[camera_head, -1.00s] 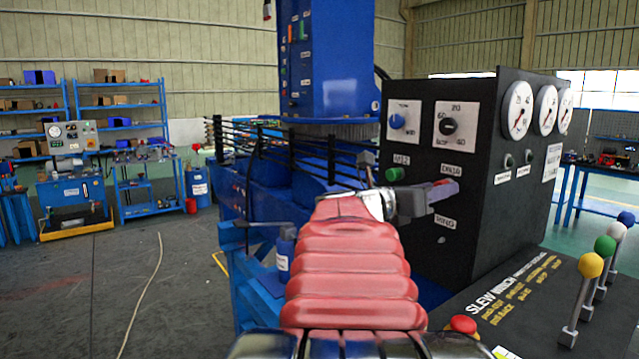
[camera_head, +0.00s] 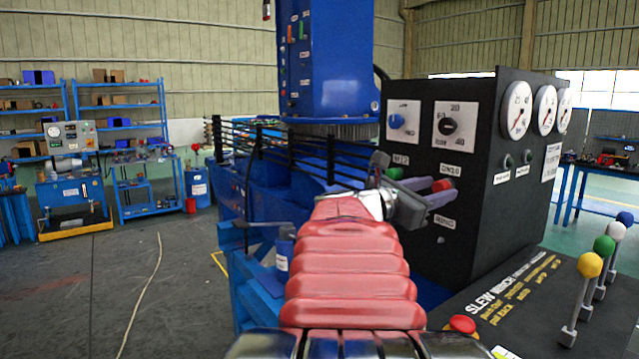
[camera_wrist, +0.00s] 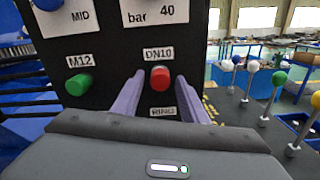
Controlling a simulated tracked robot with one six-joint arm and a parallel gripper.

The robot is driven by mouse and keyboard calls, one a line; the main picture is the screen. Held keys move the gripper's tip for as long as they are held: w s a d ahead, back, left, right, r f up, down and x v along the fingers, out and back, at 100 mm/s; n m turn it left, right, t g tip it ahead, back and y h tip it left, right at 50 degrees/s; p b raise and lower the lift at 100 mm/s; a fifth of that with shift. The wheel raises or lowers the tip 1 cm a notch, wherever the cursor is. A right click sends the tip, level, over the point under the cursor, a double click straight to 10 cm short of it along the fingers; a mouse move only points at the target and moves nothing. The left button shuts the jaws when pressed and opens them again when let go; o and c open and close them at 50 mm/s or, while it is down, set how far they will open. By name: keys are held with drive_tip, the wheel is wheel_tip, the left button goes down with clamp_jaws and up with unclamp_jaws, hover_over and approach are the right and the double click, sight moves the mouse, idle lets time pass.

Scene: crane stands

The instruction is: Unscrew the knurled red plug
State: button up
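The knurled red plug (camera_wrist: 160,78) sits in the black panel below a DN10 label in the wrist view, and in the head view it shows (camera_head: 443,185) just past my fingertips. My gripper (camera_head: 437,192) has two purple fingers, held apart and empty. In the wrist view one finger (camera_wrist: 128,100) is left of the plug and the other (camera_wrist: 190,100) is right of it, with a gap on each side. I cannot tell whether the fingertips reach as deep as the plug.
A green M12 plug (camera_wrist: 79,84) sits left of the red plug on the same panel (camera_head: 470,120). Two dials (camera_head: 448,124) are above. Gauges (camera_head: 516,110) line the side face. Levers with coloured knobs (camera_head: 590,265) stand at the lower right.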

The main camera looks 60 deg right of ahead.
drive_tip(key=shift+m, duration=0.3)
drive_tip(key=m, duration=0.3)
drive_tip(key=shift+m, duration=0.8)
drive_tip(key=m, duration=0.2)
drive_tip(key=shift+m, duration=1.6)
